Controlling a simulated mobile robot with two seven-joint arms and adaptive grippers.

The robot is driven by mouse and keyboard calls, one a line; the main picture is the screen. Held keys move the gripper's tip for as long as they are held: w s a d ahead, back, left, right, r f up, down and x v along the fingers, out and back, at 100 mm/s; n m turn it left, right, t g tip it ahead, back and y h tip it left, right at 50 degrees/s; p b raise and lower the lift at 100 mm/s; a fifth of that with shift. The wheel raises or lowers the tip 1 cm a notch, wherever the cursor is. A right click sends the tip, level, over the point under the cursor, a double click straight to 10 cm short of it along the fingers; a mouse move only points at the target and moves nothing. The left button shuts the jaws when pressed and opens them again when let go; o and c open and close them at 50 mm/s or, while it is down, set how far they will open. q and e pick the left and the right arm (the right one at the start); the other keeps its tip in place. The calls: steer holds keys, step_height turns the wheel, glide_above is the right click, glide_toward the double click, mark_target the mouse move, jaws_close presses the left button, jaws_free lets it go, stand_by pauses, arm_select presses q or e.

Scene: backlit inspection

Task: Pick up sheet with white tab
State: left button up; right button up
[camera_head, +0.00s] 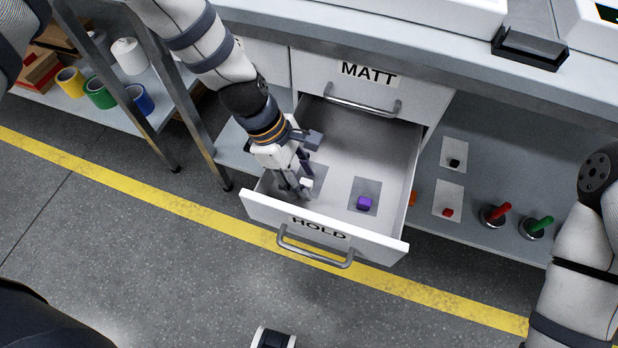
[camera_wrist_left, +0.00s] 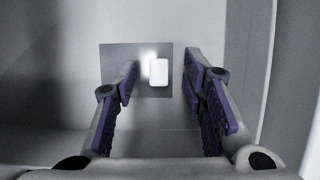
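The dark grey sheet with the white tab lies flat in the open HOLD drawer (camera_head: 340,145). In the left wrist view, the sheet (camera_wrist_left: 113,62) is ahead of the fingers and its white tab (camera_wrist_left: 158,72) stands between them. In the head view, the sheet (camera_head: 319,172) is partly hidden by my left gripper (camera_head: 297,190), which reaches down into the drawer. The left fingers are open on either side of the tab, with a visible gap to it; I cannot tell how far above it they are. My right gripper is out of view.
Another grey sheet with a purple tab (camera_head: 364,203) lies to the right in the drawer. The drawer front (camera_head: 325,228) and side walls stand close around the gripper. The MATT drawer (camera_head: 370,85) above is shut. Sheets with black (camera_head: 454,162) and red tabs (camera_head: 448,212) lie on the shelf right.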

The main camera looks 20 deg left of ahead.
arm_select(q)
steer(key=shift+d+f, duration=0.15)
steer(key=shift+f, duration=0.1)
jaws_close()
steer(key=shift+r, duration=0.15)
